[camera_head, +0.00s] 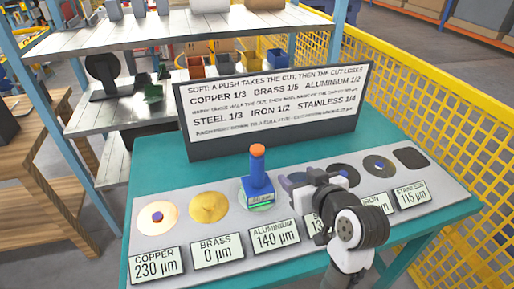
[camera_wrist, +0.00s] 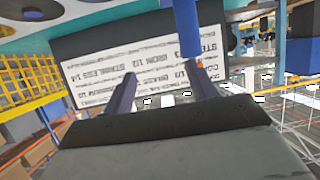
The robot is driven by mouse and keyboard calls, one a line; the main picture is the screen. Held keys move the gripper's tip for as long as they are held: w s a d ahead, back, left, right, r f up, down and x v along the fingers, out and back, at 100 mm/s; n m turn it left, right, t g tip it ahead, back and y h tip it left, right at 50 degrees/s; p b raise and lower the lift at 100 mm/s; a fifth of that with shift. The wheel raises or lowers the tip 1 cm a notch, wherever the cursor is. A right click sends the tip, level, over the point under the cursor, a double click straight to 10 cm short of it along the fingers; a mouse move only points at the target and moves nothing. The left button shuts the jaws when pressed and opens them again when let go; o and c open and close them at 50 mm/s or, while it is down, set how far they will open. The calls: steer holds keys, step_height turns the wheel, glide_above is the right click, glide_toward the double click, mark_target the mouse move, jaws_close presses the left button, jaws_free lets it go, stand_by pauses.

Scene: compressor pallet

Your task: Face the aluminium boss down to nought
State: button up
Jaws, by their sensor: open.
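The aluminium boss (camera_head: 257,205) sits third from the left on the grey strip, mostly hidden under a blue tool (camera_head: 258,178) with an orange top. The tool stands upright on it and has a green lit band near its base. The aluminium plate (camera_head: 276,238) reads 140 µm. My gripper (camera_head: 291,183) is just right of the tool. In the wrist view my gripper (camera_wrist: 163,85) has its two fingers apart, with nothing held between them. The blue tool (camera_wrist: 186,28) shows upside down there, near the right finger; I cannot tell whether they touch.
A sign board (camera_head: 275,97) stands behind the strip, listing metals with fractions. The copper plate (camera_head: 156,263) reads 230 µm, the brass plate (camera_head: 216,250) 0 µm and the stainless plate (camera_head: 411,197) 115 µm. My arm covers part of the middle plates. A yellow mesh fence (camera_head: 440,110) runs at right.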

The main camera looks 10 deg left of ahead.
jaws_close()
stand_by(0.5)
stand_by(1.4)
